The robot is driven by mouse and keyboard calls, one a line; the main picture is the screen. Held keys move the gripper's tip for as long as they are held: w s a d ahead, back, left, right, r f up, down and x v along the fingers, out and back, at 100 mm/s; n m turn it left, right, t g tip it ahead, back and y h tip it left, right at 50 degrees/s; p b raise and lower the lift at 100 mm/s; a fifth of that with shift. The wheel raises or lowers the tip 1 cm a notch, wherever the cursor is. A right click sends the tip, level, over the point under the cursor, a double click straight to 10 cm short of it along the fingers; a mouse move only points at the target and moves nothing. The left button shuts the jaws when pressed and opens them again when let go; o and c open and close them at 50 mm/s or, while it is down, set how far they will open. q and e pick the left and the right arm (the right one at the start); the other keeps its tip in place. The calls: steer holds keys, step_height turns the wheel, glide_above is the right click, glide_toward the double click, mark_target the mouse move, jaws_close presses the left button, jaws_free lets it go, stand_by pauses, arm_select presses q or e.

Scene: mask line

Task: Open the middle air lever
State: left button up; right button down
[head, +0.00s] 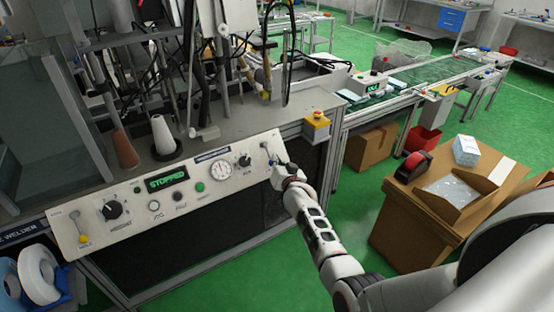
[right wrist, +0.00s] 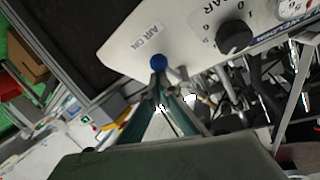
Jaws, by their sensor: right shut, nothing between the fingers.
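The white control panel (head: 165,190) has a green "STOPPED" display, a pressure gauge, knobs and buttons. At its right end a small lever (head: 267,150) shows in the head view, partly blocked by my right gripper (head: 282,168). In the right wrist view a blue-tipped lever knob (right wrist: 158,62) sits beside an "AIR ON" label. My right gripper (right wrist: 158,88) is shut with nothing between its fingers. Its fingertips are right at the blue knob in that view; I cannot tell whether they touch it. A yellow-tipped lever (head: 84,239) is at the panel's left end. My left gripper is not in view.
A conveyor line (head: 430,75) runs to the back right. A cardboard box (head: 425,215) with a tape dispenser stands right of my arm. Green floor is free between.

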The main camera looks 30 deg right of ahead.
steer(key=shift+a+f, duration=0.15)
steer(key=v, duration=1.2)
steer(key=shift+d, duration=0.25)
steer(key=s+a+f+n+g+y, duration=0.1)
steer(key=s+a+f+n+y, duration=0.1)
steer(key=s, duration=0.8)
steer(key=s+a+f+n+g+y, duration=0.1)
steer(key=s+a+f+n, duration=0.4)
steer(key=s, duration=0.5)
steer(key=s+a+f+n+g+y, duration=0.2)
steer(key=s+a+f, duration=0.4)
steer(key=s, duration=0.4)
steer(key=shift+s+a+f+n+g+y, duration=0.35)
steer(key=shift+f+n+g, duration=0.15)
steer(key=shift+n, duration=0.4)
